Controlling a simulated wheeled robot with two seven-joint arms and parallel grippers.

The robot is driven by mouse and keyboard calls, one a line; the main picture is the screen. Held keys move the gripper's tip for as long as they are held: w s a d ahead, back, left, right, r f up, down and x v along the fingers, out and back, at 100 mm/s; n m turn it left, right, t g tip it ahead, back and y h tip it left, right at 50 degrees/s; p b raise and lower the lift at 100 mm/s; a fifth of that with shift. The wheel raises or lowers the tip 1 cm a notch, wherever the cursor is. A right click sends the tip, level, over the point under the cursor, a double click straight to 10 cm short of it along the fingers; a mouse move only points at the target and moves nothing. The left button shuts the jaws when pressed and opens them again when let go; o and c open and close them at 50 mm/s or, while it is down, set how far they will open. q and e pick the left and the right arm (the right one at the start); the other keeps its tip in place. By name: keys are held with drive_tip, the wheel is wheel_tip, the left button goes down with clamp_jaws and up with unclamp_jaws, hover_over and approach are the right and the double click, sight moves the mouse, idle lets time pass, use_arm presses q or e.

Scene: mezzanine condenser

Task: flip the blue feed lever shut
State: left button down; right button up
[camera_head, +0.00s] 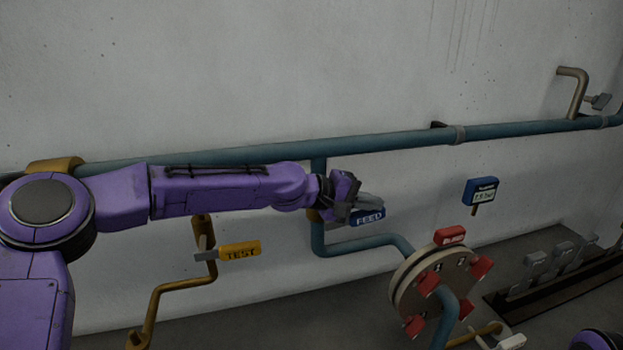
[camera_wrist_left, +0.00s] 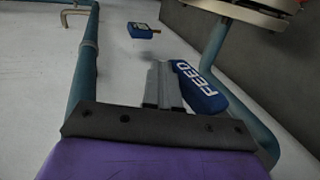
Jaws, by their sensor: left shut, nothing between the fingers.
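The blue feed lever (camera_head: 368,217), marked FEED in white, sits by the teal pipe that drops from the long wall pipe. It also shows in the left wrist view (camera_wrist_left: 200,88). My left gripper (camera_head: 372,202) is shut and empty, with its fingers just above the lever in the head view. In the left wrist view the closed fingers (camera_wrist_left: 160,88) lie right beside the lever's left side. I cannot tell whether they touch it. The lever's pivot is hidden behind my gripper. My right gripper is not in view.
A yellow TEST lever (camera_head: 240,251) hangs on a brass pipe to the left. A round flange (camera_head: 432,280) with red handles stands at the lower right. A blue gauge (camera_head: 482,191) is on the wall. Grey levers (camera_head: 535,260) stand on a floor rail. The wall above the long teal pipe (camera_head: 400,139) is mostly clear.

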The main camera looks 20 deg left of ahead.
use_arm(q)
drive_tip(key=shift+d+f+p, duration=0.1)
drive_tip(key=shift+f+p, duration=0.2)
drive_tip(key=shift+p, duration=0.2)
drive_tip(key=shift+w, duration=0.1)
wheel_tip(320, 180, up, 3)
drive_tip(key=p, duration=0.2)
drive_tip(key=shift+f+p, duration=0.1)
drive_tip(key=shift+p, duration=0.25)
wheel_tip(320, 180, up, 11)
drive_tip(key=b, duration=0.2)
drive_tip(key=shift+s+a+b, duration=0.25)
drive_tip(key=shift+a+b, duration=0.05)
drive_tip(key=shift+b, duration=0.1)
